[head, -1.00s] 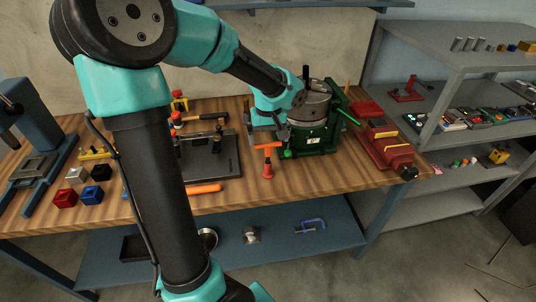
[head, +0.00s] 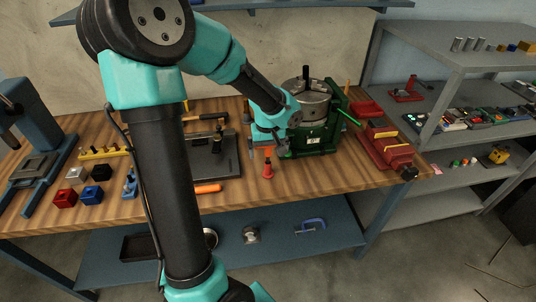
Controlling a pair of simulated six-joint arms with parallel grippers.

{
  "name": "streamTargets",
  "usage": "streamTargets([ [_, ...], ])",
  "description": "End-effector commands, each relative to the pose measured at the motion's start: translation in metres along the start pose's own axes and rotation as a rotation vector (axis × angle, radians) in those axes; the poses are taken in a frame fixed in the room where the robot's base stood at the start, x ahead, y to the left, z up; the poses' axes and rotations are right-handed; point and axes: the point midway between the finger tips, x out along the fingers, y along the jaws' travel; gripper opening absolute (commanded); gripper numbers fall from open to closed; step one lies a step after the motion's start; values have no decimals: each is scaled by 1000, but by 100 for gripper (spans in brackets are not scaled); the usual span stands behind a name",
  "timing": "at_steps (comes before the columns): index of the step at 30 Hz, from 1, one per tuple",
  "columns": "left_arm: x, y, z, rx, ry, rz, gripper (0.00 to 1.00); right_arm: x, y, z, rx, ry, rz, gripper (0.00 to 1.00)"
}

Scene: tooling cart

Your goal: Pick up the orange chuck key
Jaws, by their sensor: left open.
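The orange chuck key (head: 267,169) stands upright on the wooden bench, left of the green vise-like fixture. Its lower shaft and red foot show; its crossbar is partly hidden by my gripper. My left gripper (head: 268,145) is open, pointing down right over the top of the key. Its fingers appear to be on either side of the crossbar; I cannot tell whether they touch it. My right gripper is not in view.
The green fixture with a round metal chuck (head: 306,103) stands close on the right of the gripper. A dark plate (head: 222,160) lies to the left, with an orange handle (head: 207,188) near it. A red vise (head: 385,145) sits at the right end.

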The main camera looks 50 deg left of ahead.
Motion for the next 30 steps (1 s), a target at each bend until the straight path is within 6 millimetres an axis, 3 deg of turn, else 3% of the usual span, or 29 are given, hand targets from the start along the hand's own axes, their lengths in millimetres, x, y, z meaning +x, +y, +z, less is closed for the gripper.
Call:
streamTargets([
  [14, 0, 0, 0, 0, 0, 0, 56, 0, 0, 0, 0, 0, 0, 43],
  [23, -3, 0, 0, 0, 1, 0, 56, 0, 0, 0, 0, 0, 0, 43],
  [30, -29, 0, 0, -1, 3, 3, 56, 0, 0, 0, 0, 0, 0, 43],
])
